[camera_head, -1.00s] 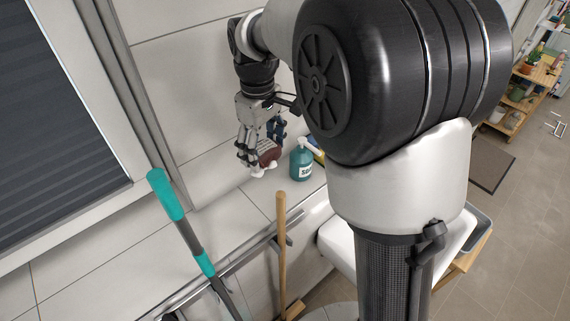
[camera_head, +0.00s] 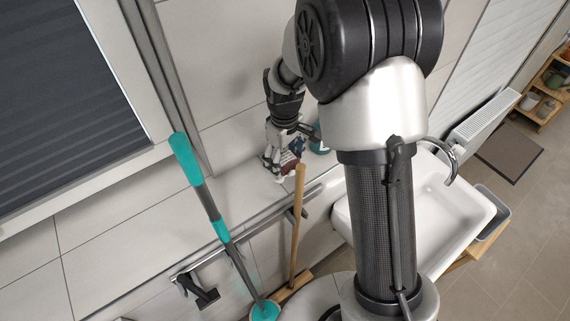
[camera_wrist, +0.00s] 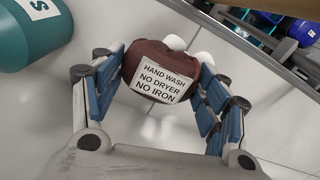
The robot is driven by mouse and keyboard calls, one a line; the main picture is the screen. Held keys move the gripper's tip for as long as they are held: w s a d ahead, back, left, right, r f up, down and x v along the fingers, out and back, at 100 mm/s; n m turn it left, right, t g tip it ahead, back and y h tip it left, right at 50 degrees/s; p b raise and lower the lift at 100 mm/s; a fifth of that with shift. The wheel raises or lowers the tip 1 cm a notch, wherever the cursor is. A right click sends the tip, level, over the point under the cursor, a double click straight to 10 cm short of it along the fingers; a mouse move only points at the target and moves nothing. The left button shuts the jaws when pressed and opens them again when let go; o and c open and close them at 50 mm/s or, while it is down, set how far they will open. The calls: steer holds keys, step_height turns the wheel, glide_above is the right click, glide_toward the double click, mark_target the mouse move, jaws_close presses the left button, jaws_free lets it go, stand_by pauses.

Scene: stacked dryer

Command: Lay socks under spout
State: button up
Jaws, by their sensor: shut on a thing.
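The socks are a dark red bundle (camera_wrist: 145,56) with a white tag reading "HAND WASH NO DRYER NO IRON" and white rounded bits at the far side. My gripper (camera_wrist: 165,90) is shut on the bundle, with its blue-padded fingers on either side. In the head view my gripper (camera_head: 283,165) is over the tiled ledge near the wall, and the socks (camera_head: 289,160) show only as a small reddish patch. The grey curved spout (camera_head: 449,152) rises at the sink's far edge, well to the right of my gripper. The white sink (camera_head: 455,205) is partly hidden by my arm.
A teal soap bottle (camera_wrist: 30,30) stands on the ledge near my gripper; it is mostly hidden in the head view (camera_head: 319,143). A teal-handled mop (camera_head: 200,190) and a wooden handle (camera_head: 297,225) stand in front of the ledge. A grey tray (camera_head: 492,215) is beside the sink.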

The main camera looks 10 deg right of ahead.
mark_target(285, 165)
steer(key=shift+f, duration=1.6)
steer(key=shift+f, duration=0.15)
steer(key=o, duration=1.1)
steer(key=shift+o, duration=0.2)
